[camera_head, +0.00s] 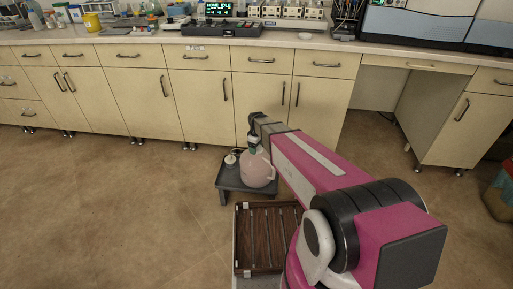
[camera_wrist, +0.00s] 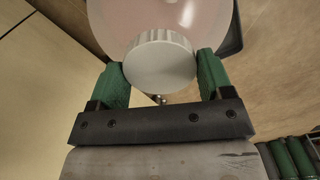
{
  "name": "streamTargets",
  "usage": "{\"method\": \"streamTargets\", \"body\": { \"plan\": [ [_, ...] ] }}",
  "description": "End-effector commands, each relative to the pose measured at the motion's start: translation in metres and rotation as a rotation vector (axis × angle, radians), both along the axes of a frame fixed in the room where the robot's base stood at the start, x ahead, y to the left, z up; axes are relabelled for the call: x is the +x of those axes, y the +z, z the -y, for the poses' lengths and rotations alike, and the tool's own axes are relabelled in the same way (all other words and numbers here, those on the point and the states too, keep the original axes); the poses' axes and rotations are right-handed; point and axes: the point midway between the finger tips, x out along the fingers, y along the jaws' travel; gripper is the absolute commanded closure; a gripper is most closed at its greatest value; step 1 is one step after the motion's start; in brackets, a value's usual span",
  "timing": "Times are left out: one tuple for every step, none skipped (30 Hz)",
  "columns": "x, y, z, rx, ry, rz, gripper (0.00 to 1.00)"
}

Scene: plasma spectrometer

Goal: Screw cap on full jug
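A pinkish, translucent jug (camera_head: 257,172) with a side handle stands upright on a low dark stand (camera_head: 228,190). It also fills the top of the wrist view (camera_wrist: 215,15). My gripper (camera_head: 252,148) points down at the jug's top. In the wrist view, the green fingers of my gripper (camera_wrist: 162,80) lie on both sides of a white ribbed cap (camera_wrist: 160,62) and appear to touch it. The cap is lined up with the jug's top. The jug's neck is hidden behind it, so I cannot tell whether the threads are engaged.
A small white-topped object (camera_head: 231,160) sits on the stand left of the jug. A slatted wooden crate (camera_head: 238,235) lies in front. Beige cabinets (camera_head: 200,105) and a cluttered counter (camera_head: 150,36) run behind. Floor is open to the left.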

Motion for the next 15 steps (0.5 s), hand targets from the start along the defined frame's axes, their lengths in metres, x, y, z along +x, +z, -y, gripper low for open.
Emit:
{"method": "streamTargets", "body": {
  "plan": [
    [-0.0005, 0.0000, -0.0002, 0.001, -0.001, -0.001, 0.59],
    [-0.0006, 0.0000, -0.0002, 0.001, -0.001, -0.002, 0.60],
    [-0.0006, 0.0000, -0.0002, 0.001, -0.001, -0.002, 0.60],
    [-0.0006, 0.0000, -0.0002, 0.001, -0.001, -0.002, 0.61],
    [-0.0006, 0.0000, -0.0003, 0.001, -0.001, -0.002, 0.61],
    [-0.0006, 0.0000, -0.0003, 0.001, -0.001, -0.002, 0.61],
    [-0.0007, 0.0000, -0.0004, 0.001, -0.003, -0.002, 0.61],
    [-0.0007, 0.0000, -0.0004, 0.001, -0.009, -0.002, 0.61],
    [-0.0007, 0.0000, -0.0004, 0.001, -0.025, -0.002, 0.61],
    [-0.0008, 0.0000, -0.0004, 0.001, -0.045, -0.002, 0.61],
    [-0.0008, -0.0001, -0.0004, 0.001, -0.071, -0.002, 0.61],
    [-0.0008, -0.0001, -0.0004, 0.001, -0.112, -0.002, 0.61],
    [-0.0008, -0.0001, -0.0004, 0.001, -0.147, -0.002, 0.61],
    [-0.0008, -0.0002, -0.0004, 0.001, -0.181, -0.002, 0.61],
    [-0.0008, -0.0002, -0.0004, 0.001, -0.226, -0.002, 0.61]
  ]
}}
